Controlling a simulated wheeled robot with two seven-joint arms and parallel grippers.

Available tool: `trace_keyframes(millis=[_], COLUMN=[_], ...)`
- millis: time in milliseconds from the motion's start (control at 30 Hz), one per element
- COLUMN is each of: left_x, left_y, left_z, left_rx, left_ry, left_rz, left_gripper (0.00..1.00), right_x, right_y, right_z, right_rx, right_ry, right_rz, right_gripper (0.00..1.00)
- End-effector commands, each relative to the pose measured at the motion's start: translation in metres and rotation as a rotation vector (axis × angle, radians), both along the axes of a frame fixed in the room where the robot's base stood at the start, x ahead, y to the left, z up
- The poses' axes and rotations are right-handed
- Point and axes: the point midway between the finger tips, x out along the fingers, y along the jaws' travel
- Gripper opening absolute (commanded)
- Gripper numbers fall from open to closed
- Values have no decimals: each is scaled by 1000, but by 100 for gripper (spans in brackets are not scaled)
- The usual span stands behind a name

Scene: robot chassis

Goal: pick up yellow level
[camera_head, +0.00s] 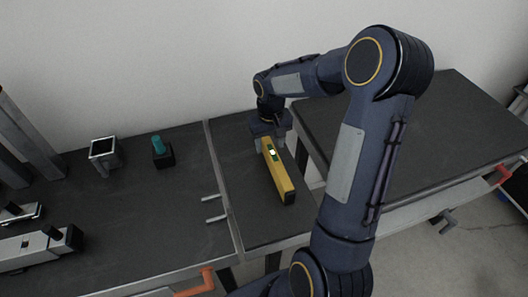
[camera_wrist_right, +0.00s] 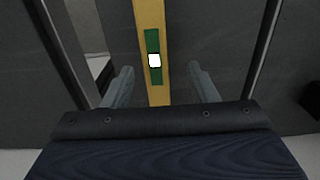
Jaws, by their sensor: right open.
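The yellow level (camera_head: 280,173) lies on the dark middle table section in the head view, with a green vial area and a white window near its far end. In the right wrist view the level (camera_wrist_right: 154,85) runs lengthwise between the two fingers. My right gripper (camera_head: 269,142) is over the far end of the level. In the wrist view my right gripper (camera_wrist_right: 160,85) is open, one finger on each side of the level, with a gap on both sides. Its fingertips are largely hidden in the head view. My left gripper is not in view.
A small open metal box (camera_head: 103,150) and a black block with a teal top (camera_head: 161,152) stand on the left table (camera_head: 130,225). Grey and black tools lie at the far left. Another bare dark table (camera_head: 440,130) is at the right. A white wall is behind.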

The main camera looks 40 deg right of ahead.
Motion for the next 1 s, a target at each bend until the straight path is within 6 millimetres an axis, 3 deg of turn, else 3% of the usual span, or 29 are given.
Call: trace_keyframes(millis=[400, 733, 1000], left_x=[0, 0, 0], left_y=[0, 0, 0], left_z=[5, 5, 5], left_rx=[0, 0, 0], left_ry=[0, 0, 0], left_rz=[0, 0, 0], left_gripper=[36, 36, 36], right_x=[-8, -7, -7], right_y=[-3, -3, -3], right_z=[-56, -65, -65], right_rx=[3, 1, 2], right_ry=[3, 0, -1], right_rz=[0, 0, 0], right_gripper=[53, 53, 20])
